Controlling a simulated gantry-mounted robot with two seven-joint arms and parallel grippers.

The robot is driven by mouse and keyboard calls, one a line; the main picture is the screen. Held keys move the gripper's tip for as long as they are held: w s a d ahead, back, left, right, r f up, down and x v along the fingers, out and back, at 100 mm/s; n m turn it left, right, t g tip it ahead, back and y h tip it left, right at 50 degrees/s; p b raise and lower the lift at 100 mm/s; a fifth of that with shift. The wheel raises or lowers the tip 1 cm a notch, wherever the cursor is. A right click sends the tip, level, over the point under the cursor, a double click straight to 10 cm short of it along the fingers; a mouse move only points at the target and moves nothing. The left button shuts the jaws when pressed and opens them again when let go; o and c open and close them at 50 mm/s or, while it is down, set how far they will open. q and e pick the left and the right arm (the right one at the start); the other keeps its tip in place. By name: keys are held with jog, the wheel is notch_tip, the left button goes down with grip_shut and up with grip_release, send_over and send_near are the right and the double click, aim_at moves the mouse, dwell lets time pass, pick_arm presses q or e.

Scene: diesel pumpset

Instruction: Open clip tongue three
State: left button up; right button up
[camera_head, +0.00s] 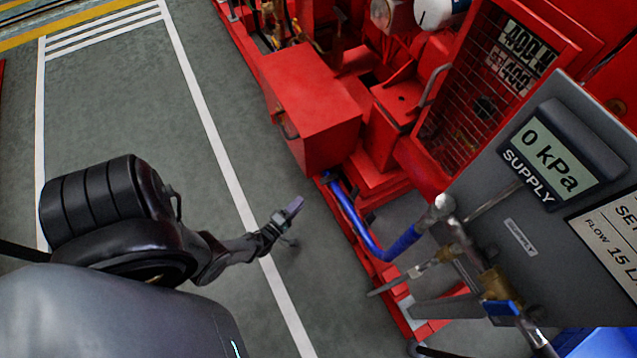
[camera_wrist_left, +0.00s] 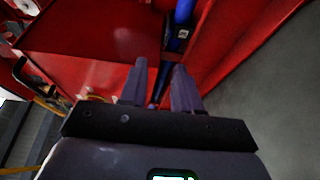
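I cannot make out clip tongue three or tell it from other small parts in either view. My left gripper (camera_head: 289,216) is over the grey floor, to the left of the red pumpset's lower edge. In the left wrist view its two fingers (camera_wrist_left: 160,84) stand apart with nothing visible held between them. Past the fingertips is a red box (camera_wrist_left: 90,40), with a blue hose (camera_wrist_left: 184,10) at the top. The red box (camera_head: 310,100) and blue hose (camera_head: 357,222) also show in the head view. My right gripper is in neither view.
A grey panel (camera_head: 560,250) with a supply display reading 0 kPa stands at the right. Pipes and a blue-handled valve (camera_head: 502,308) are beside it. A red mesh guard (camera_head: 470,110) is behind. Open grey floor (camera_head: 120,110) with white lines lies at left.

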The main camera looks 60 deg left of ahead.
pick_arm(q)
jog(key=f, duration=0.1)
jog(key=b, duration=0.4)
send_near(329, 179)
jog(key=w+a, duration=0.1)
jog(key=w, duration=0.1)
jog(key=w+a, duration=0.2)
jog(key=shift+w+f, duration=0.15)
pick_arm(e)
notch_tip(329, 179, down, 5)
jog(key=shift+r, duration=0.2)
pick_arm(q)
jog(key=shift+c, duration=0.3)
grip_shut()
dwell(0.5)
